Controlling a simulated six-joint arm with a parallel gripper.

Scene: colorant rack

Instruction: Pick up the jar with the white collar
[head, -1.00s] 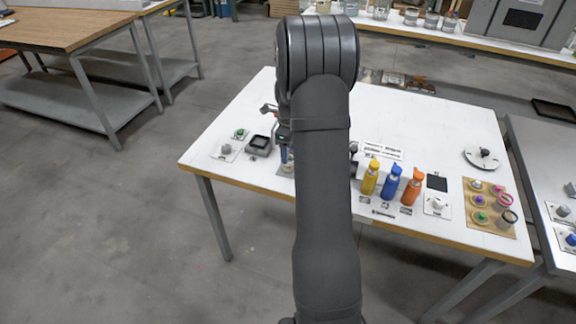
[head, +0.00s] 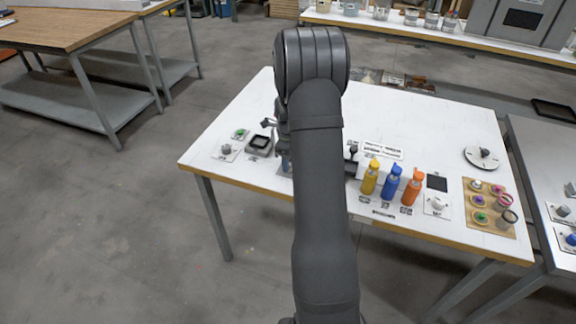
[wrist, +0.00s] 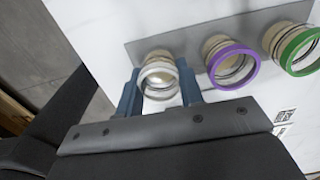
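The jar with the white collar (wrist: 160,77) shows in the wrist view, at the left end of a grey strip (wrist: 185,38). In the head view my arm hides these jars.
On the white table (head: 420,120), yellow (head: 371,178), blue (head: 391,184) and orange (head: 411,187) bottles stand right of my arm. A tan board (head: 507,222) with several coloured items lies farther right. A dark square tray (head: 259,144) is left of my arm. The table's back is mostly clear.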

